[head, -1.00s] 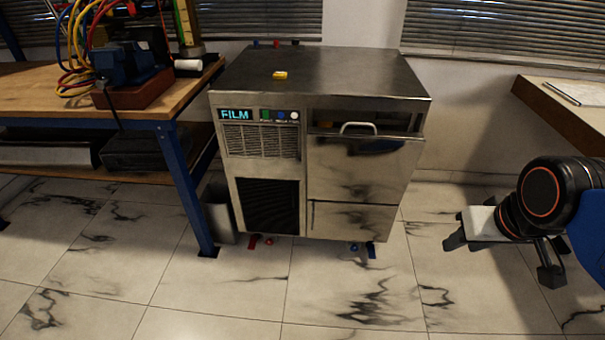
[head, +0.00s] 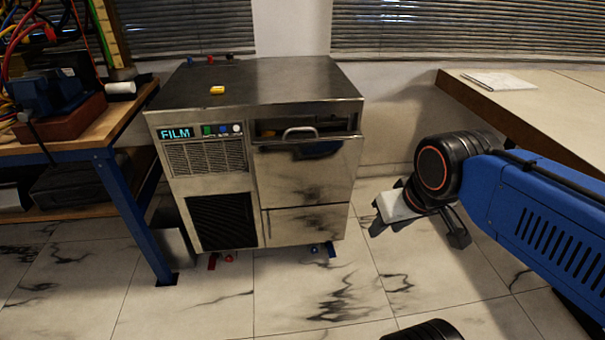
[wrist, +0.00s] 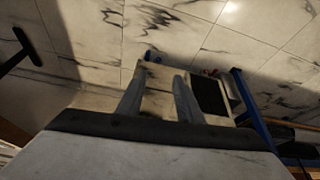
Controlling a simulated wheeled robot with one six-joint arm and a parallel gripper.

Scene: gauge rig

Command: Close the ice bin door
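The steel ice machine (head: 207,223) stands on the floor left of centre in the head view. My gripper (head: 418,234) is to the right of the machine, apart from the door and pointing down. In the wrist view my gripper (wrist: 157,85) shows two separated fingers with nothing held; part of the machine (wrist: 160,103) shows beyond and between them.
A wooden bench with blue legs (head: 108,125) stands close on the machine's left. A pale-topped table (head: 540,100) is at the right. A yellow block (head: 217,90) lies on the machine's top. The marble-tiled floor (head: 290,315) in front is clear.

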